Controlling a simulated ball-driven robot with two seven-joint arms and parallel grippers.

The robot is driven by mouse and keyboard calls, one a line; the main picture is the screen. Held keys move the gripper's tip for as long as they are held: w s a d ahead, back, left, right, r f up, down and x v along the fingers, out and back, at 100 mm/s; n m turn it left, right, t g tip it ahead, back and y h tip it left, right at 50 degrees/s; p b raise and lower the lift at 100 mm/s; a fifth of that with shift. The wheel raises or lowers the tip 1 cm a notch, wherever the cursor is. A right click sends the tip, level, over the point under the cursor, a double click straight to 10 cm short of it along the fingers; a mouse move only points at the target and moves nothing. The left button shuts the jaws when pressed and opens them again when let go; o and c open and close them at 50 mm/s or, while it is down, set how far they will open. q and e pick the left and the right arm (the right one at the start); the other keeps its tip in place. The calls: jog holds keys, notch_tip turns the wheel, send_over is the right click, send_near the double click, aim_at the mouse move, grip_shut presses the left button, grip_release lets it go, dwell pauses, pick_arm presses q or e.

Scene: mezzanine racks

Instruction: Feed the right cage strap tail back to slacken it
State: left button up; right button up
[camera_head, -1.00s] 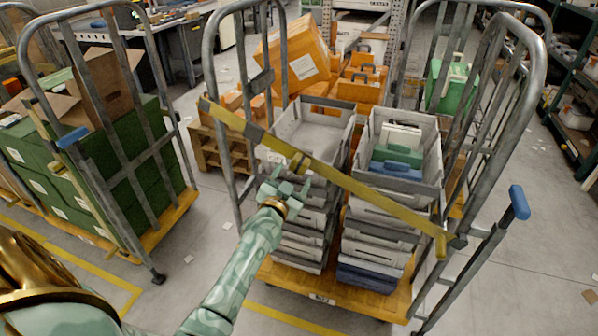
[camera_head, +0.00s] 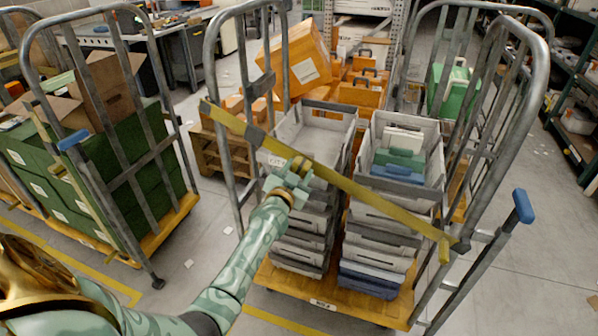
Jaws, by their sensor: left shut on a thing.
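The right roll cage (camera_head: 222,95) has a grey tube frame and an orange base. A yellow strap (camera_head: 370,198) runs across its open front, from the upper left post down to the right post. The strap tail (camera_head: 301,164) shows as a short yellow piece at the strap, right of the buckle. My left gripper (camera_head: 297,173), pale green, is shut on the strap tail, in front of the grey crates; its fingers hide part of it. My right gripper is not in view.
Stacked grey crates (camera_head: 378,223) fill the right cage behind the strap. A blue-tipped handle (camera_head: 522,206) sticks out at its right. Another cage (camera_head: 128,165) with green crates stands at left.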

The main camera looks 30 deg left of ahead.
aim_at(281, 149)
pick_arm(q)
jog(key=shift+o, duration=0.2)
jog(key=a+r, duration=0.1)
jog(key=a, duration=0.1)
jog(key=s+a+r+p, duration=0.1)
jog(key=a, duration=0.1)
jog(key=a+r, duration=0.1)
jog(key=a, duration=0.1)
jog(key=shift+s+a+p, duration=0.3)
jog(key=shift+a+p, duration=0.05)
jog(key=shift+a, duration=0.05)
jog(key=shift+c, duration=0.2)
jog(key=shift+o, duration=0.2)
jog(key=shift+c, duration=0.2)
jog(key=o, duration=1.4)
jog(key=shift+a, duration=0.1)
jog(key=shift+s, duration=0.1)
jog(key=shift+f, duration=0.1)
